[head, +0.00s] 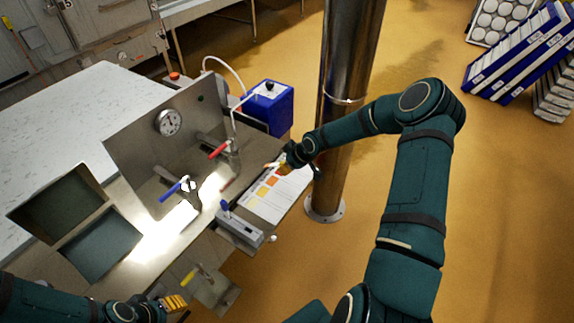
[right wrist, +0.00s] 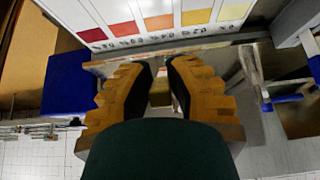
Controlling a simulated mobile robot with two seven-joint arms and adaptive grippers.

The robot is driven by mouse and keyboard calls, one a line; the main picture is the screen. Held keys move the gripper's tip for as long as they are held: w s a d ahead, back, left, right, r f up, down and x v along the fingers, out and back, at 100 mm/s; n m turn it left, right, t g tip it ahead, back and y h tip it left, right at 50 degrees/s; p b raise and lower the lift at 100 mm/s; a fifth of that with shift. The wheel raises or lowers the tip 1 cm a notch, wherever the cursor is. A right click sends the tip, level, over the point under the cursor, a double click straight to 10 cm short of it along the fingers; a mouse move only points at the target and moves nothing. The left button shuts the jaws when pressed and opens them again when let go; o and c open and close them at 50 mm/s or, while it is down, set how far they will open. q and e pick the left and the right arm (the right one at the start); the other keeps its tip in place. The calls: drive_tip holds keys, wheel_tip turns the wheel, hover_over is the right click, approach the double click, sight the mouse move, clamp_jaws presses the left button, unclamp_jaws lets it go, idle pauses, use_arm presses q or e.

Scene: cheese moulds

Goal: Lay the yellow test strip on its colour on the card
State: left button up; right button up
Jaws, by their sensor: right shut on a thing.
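The white colour card (head: 256,209) lies on the steel bench at its right side, with red, orange and yellow patches. In the right wrist view the card (right wrist: 125,45) fills the top, and its yellow patch (right wrist: 234,11) is toward the right. My right gripper (head: 284,168) is at the card's far end. It is shut on a small yellowish thing (right wrist: 160,91), taken as the test strip, mostly hidden between the finger pads. My left gripper (head: 176,302) is low at the left, away from the card; its finger gap is unclear.
A grey device (head: 240,234) with a blue lever stands just before the card. A blue box (head: 268,108) is behind it. A steel column (head: 345,100) rises close beside my right arm.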

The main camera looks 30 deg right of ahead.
drive_tip(key=shift+f+b, duration=1.25)
drive_tip(key=shift+f, duration=0.75)
drive_tip(key=shift+f+b, duration=0.75)
drive_tip(key=shift+f, duration=0.4)
drive_tip(key=o, duration=0.8)
drive_tip(key=shift+r, duration=0.15)
drive_tip(key=v, duration=1.2)
